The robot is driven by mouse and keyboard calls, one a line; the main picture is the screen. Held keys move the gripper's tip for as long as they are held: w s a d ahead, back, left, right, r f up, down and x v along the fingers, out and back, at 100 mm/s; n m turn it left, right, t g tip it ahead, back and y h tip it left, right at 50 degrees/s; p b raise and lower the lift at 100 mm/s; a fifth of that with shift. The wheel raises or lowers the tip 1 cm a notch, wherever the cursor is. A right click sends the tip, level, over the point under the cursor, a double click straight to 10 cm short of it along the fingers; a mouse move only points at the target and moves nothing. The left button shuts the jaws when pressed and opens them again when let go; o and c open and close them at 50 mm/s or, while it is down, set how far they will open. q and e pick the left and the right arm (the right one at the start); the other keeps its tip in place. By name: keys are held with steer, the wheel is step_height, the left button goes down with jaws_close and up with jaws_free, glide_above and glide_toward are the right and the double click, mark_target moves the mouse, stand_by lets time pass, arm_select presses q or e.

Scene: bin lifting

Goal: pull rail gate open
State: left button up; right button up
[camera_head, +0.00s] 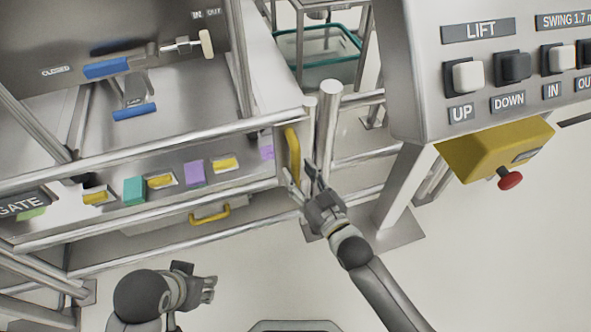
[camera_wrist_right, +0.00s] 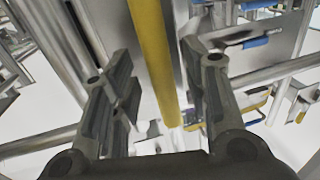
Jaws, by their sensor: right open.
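The rail gate's yellow handle (camera_head: 292,155) stands upright on a metal panel at the right end of the rails (camera_head: 140,160) in the head view. My right gripper (camera_head: 302,178) is at the handle's lower end, with its fingers apart. In the right wrist view the yellow handle (camera_wrist_right: 154,60) runs between the two open fingers (camera_wrist_right: 160,90), with a gap on each side. My left gripper (camera_head: 205,288) is low in the head view, away from the rails; its fingers are too small to judge. A "GATE" label (camera_head: 22,204) is at the far left.
A control box (camera_head: 480,100) with lift and swing buttons hangs at the upper right, with a yellow box and red knob (camera_head: 510,178) below. Metal posts (camera_head: 328,120) stand beside the handle. A lower yellow handle (camera_head: 210,214) sits under the rails. Floor at the lower right is clear.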

steer(key=shift+x, duration=1.3)
jaws_close()
